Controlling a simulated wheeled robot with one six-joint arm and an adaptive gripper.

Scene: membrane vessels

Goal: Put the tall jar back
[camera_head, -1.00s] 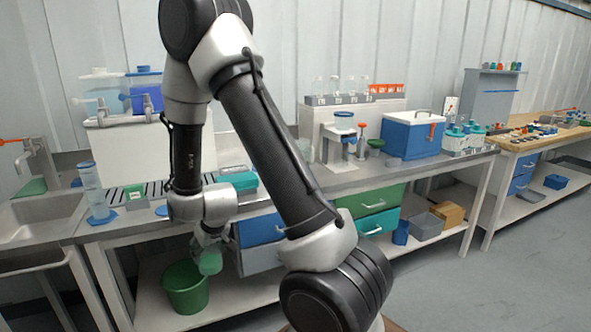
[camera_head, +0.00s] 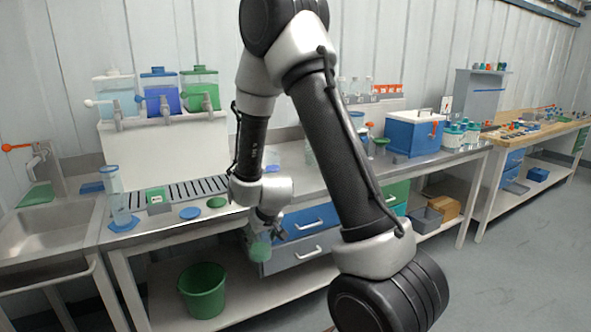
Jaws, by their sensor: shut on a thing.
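My gripper (camera_head: 266,228) hangs in front of the bench's front edge, below bench-top height. It is shut on a small green-ended, partly clear jar (camera_head: 259,251). The jar is held before the drawers, clear of the bench top. My wrist hides part of it, so I cannot tell its full height. A tall clear cylinder with a blue top (camera_head: 116,196) stands upright on a blue base at the left of the bench, apart from my gripper.
A green bucket (camera_head: 203,292) stands on the lower shelf. A slotted drain tray (camera_head: 183,190) lies below several tap tanks on a white stand (camera_head: 150,148). A sink (camera_head: 45,235) is at left. A blue cooler box (camera_head: 413,134) stands further right. My arm hides the bench middle.

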